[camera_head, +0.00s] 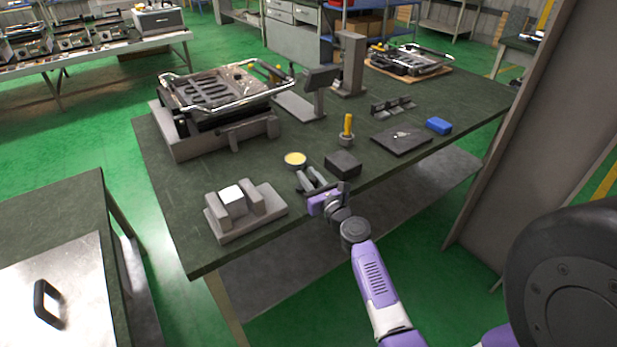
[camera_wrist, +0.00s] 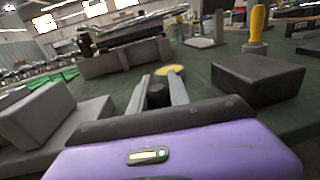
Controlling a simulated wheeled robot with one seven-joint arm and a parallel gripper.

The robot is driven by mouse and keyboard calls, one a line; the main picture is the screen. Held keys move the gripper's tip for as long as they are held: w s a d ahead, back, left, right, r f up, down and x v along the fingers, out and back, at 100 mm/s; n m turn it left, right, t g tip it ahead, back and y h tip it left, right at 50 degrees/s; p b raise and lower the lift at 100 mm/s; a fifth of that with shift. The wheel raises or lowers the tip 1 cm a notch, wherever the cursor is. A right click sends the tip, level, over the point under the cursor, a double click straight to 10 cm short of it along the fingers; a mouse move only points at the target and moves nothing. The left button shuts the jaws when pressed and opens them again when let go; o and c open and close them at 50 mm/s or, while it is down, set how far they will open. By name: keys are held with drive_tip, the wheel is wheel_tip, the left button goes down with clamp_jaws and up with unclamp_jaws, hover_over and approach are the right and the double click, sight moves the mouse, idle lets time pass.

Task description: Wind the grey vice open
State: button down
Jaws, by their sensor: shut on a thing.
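The grey vice (camera_head: 272,201) sits near the front left edge of the dark green bench, with a pale block (camera_head: 232,194) between its two upright jaws. In the wrist view the vice (camera_wrist: 84,113) shows at the left, partly cut off. My gripper (camera_head: 308,181) is low over the bench's front edge, just right of the vice. In the wrist view its two grey fingers are shut on a small dark round piece (camera_wrist: 157,95). I cannot tell from these frames whether this piece joins the vice.
A dark block (camera_head: 343,163) stands close right of my gripper, and a yellow-topped round tin (camera_head: 295,159) lies just behind it. A yellow-handled tool (camera_head: 347,126), a dark plate (camera_head: 402,141) and a blue block (camera_head: 439,125) are farther right. A large heating unit (camera_head: 215,95) stands behind.

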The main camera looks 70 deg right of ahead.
drive_tip(key=n+t+y, duration=0.1)
drive_tip(key=y, duration=0.1)
drive_tip(key=n+t+y+b, duration=0.1)
drive_tip(key=n+y, duration=0.1)
drive_tip(key=d+n+t+y+b, duration=0.1)
drive_tip(key=y, duration=0.1)
drive_tip(key=shift+w+n, duration=0.3)
drive_tip(key=shift+w, duration=0.05)
drive_tip(key=shift+w+n+t+y+b, duration=0.2)
drive_tip(key=shift+n+y, duration=0.5)
drive_tip(key=shift+y, duration=0.5)
drive_tip(key=shift+w+n+t+y+b, duration=0.1)
drive_tip(key=shift+n+t+y+b, duration=0.15)
drive_tip(key=shift+n+y, duration=0.7)
drive_tip(key=shift+y, duration=0.35)
drive_tip(key=c, duration=1.2)
unclamp_jaws()
drive_tip(key=shift+c, duration=0.2)
drive_tip(key=shift+s+a, duration=0.1)
drive_tip(key=shift+s, duration=3.8)
